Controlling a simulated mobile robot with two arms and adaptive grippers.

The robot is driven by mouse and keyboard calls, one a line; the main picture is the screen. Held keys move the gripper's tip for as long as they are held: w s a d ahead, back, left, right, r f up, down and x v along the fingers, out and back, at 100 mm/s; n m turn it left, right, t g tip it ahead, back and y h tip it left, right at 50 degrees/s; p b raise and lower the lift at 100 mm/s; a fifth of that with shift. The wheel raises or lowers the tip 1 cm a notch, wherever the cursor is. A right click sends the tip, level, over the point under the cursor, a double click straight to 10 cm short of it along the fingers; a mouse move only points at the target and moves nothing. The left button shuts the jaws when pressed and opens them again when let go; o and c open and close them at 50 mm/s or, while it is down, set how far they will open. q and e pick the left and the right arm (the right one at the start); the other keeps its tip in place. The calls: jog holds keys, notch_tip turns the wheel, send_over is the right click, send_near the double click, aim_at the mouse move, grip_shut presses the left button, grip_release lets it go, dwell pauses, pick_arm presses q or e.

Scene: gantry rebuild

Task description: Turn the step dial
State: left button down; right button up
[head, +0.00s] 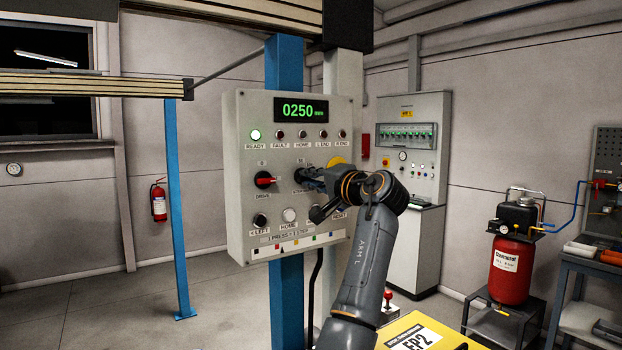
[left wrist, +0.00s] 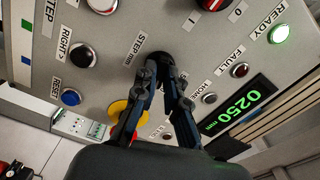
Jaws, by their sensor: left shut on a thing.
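The grey control panel (head: 240,215) has a green display (head: 301,110) reading 0250. My left gripper (head: 306,178) reaches the panel's middle row from the right and covers most of the step dial. In the left wrist view, the black step dial (left wrist: 161,54) sits beside the "STEP mm" label. The fingertips of my left gripper (left wrist: 162,66) are closed around it, and the fingers hide much of the dial. Its pointer setting cannot be read. My right gripper is in neither view.
The drive dial (head: 265,180) with a red pointer is just left of my gripper. The READY lamp (head: 255,135) glows green. A yellow-and-red button (left wrist: 122,112) is close beside the fingers. Push buttons, including a white one (head: 289,215), line the row below.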

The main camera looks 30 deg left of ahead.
pick_arm(q)
jog(key=shift+r+n+b, duration=0.1)
jog(key=shift+n+b, duration=0.5)
jog(key=shift+n, duration=6.8)
jog(key=c, duration=1.4)
grip_release()
